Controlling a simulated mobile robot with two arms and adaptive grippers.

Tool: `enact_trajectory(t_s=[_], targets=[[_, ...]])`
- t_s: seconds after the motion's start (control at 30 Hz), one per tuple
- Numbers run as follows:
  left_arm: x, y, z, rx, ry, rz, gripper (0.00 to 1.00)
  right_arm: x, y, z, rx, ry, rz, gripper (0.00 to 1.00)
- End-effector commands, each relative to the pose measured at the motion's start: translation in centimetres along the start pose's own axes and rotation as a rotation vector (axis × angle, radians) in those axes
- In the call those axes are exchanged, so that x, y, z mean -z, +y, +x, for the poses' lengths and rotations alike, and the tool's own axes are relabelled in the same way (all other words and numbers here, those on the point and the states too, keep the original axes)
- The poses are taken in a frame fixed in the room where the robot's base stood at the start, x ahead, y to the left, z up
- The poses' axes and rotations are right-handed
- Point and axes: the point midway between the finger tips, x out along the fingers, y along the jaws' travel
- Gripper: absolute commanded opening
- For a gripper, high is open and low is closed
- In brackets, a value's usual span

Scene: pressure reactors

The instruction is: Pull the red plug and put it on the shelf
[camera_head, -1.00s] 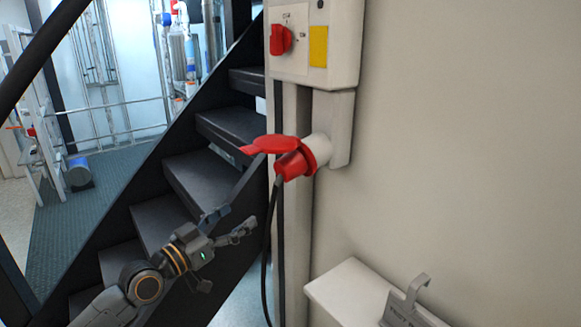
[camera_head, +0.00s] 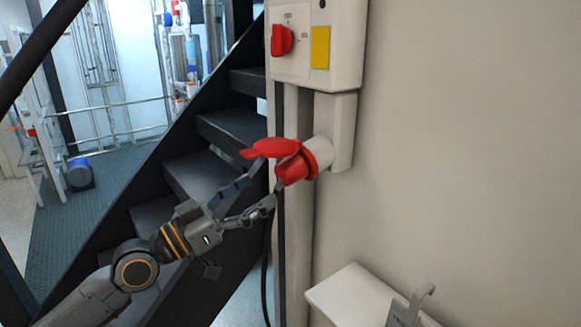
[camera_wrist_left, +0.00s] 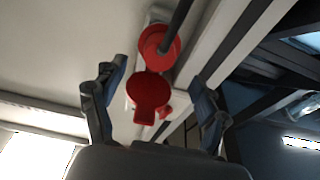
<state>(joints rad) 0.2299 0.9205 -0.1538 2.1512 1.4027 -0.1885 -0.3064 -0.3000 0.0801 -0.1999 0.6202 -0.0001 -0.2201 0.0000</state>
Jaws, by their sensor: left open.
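The red plug (camera_head: 292,167) sits in the white socket (camera_head: 319,151) below the wall box, with a red flap (camera_head: 272,148) sticking out above it. A black cable hangs down from the plug. My left gripper (camera_head: 262,186) is open and empty, just left of and below the plug, apart from it as far as I can tell. In the left wrist view the plug (camera_wrist_left: 157,45) and the hinged flap (camera_wrist_left: 149,92) show ahead, between the spread fingers (camera_wrist_left: 152,92). The white shelf (camera_head: 352,290) is on the wall at lower right.
A switch box (camera_head: 345,45) with a red knob (camera_head: 282,41) and a yellow label is above the socket. Dark stairs (camera_head: 200,175) rise behind my left arm.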

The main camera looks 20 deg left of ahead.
Motion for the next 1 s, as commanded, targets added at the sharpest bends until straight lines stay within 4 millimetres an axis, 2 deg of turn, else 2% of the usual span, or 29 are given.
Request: enact_trajectory(t_s=[0.03, 0.1, 0.3, 0.6, 1.0], targets=[[0.7, -0.1, 0.7, 0.001, 0.002, -0.002, 0.74, 0.1, 0.0, -1.1, 0.0, 0.0, 0.0, 0.4], [0.9, 0.0, 1.7, 0.0, 0.003, -0.002, 0.74, 0.2, 0.0, -2.1, 0.0, 0.0, 0.0, 0.4], [0.8, 0.1, 4.7, -0.001, 0.002, -0.002, 0.74, 0.4, 0.1, -4.5, 0.0, 0.0, 0.0, 0.4], [0.2, 0.0, 7.6, -0.001, 0.001, 0.002, 0.74, 0.4, 0.1, -4.8, 0.0, 0.0, 0.0, 0.4], [0.0, 0.1, 8.2, -0.001, -0.001, 0.002, 0.74, 0.4, 0.1, -4.9, 0.0, 0.0, 0.0, 0.4]])
